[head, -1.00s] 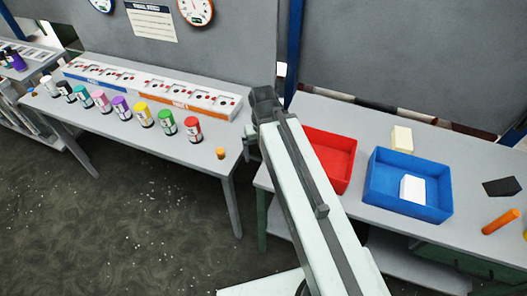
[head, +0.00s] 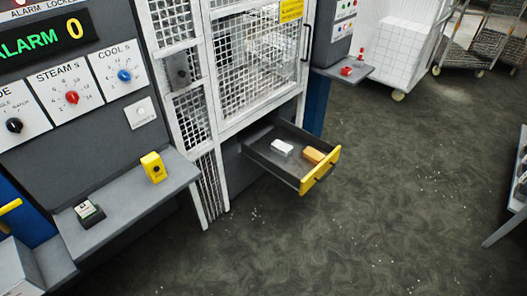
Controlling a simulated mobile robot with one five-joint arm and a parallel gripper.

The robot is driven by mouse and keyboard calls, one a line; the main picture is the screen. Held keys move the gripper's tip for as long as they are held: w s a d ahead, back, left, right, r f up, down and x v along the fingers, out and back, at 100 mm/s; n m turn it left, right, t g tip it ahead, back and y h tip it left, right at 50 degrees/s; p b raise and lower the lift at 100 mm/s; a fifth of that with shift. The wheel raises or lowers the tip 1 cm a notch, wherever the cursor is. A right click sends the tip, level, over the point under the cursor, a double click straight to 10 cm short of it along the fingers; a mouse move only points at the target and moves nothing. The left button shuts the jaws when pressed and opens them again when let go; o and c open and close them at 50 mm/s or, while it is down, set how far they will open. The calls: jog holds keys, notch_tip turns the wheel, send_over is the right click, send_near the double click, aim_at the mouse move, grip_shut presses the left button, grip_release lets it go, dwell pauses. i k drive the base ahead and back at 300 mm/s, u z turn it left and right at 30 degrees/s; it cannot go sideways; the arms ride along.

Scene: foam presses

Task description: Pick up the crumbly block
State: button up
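No block here can be told for certain as the crumbly one. A white block (head: 282,148) and an orange block (head: 314,155) lie inside an open dark drawer (head: 268,167) with a yellow front, low on the machine. The white block is toward the left and the orange one is close to the yellow front. Their surface texture is too small to judge. My gripper is not in view.
The caged machine (head: 255,75) stands behind the drawer. A grey ledge (head: 128,210) at left carries a yellow box (head: 153,167) and a small dark device (head: 89,213). A white cart (head: 400,55) stands at the back right. The floor (head: 380,200) right of the drawer is clear.

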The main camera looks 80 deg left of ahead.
aim_at(283, 149)
jog(key=u, duration=2.65)
